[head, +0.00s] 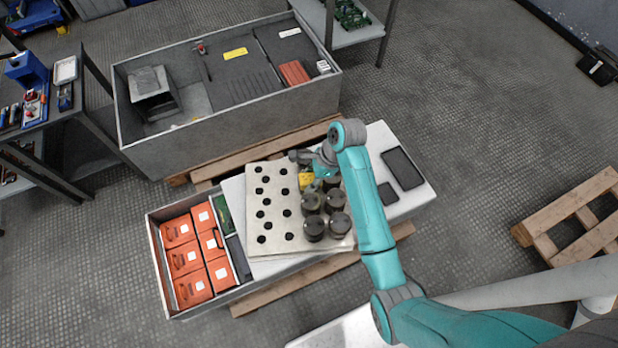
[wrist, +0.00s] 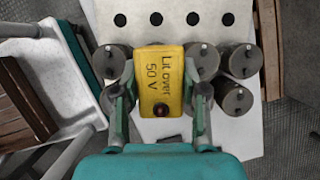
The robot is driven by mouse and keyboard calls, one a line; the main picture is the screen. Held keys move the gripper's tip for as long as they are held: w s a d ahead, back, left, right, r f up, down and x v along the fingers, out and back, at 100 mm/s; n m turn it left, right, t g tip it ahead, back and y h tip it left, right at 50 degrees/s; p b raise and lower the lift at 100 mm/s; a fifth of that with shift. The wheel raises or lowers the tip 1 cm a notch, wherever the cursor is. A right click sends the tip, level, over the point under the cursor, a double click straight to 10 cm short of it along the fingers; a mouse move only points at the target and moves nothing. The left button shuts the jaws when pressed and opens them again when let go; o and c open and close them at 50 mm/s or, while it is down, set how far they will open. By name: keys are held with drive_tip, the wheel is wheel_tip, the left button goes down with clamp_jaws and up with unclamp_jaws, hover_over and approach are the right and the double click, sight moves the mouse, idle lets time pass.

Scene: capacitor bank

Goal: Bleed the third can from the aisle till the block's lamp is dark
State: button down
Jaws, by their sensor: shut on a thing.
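My gripper (wrist: 157,92) is shut on a yellow block (wrist: 160,68) marked "Lit over 50 V", one finger on each side. The block's small round lamp (wrist: 160,110) looks dark red, with no clear glow. The block also shows in the head view (head: 306,181), partly hidden by my arm. Grey cans with top studs stand on both sides of it: one at left (wrist: 112,62), others at right (wrist: 242,62) and (wrist: 235,97). The block covers what lies beneath it, so I cannot tell which can it touches.
The pale holed plate (head: 250,221) lies on a white table on a pallet. An open box of orange packs (head: 186,258) stands at left. A large grey crate (head: 225,120) is behind. A dark flat device (head: 403,168) lies at the table's right.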

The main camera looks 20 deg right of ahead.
drive_tip(key=shift+m+t, duration=0.3)
drive_tip(key=shift+m, duration=0.1)
drive_tip(key=w+f, duration=0.1)
drive_tip(key=w, duration=0.1)
drive_tip(key=w+d+f, duration=0.1)
drive_tip(key=w, duration=0.1)
drive_tip(key=w+d+f, duration=0.1)
drive_tip(key=w, duration=0.1)
drive_tip(key=shift+w, duration=0.15)
drive_tip(key=shift+w+d+f, duration=0.2)
drive_tip(key=shift+w+f, duration=0.2)
drive_tip(key=shift+w, duration=0.05)
drive_tip(key=shift+f, duration=2.05)
drive_tip(key=shift+f, duration=0.8)
drive_tip(key=c, duration=0.5)
unclamp_jaws()
drive_tip(key=shift+c, duration=0.2)
drive_tip(key=shift+r, duration=0.1)
drive_tip(key=v, duration=1.1)
drive_tip(key=shift+r, duration=0.4)
drive_tip(key=shift+s+d, duration=0.1)
drive_tip(key=shift+d, duration=0.05)
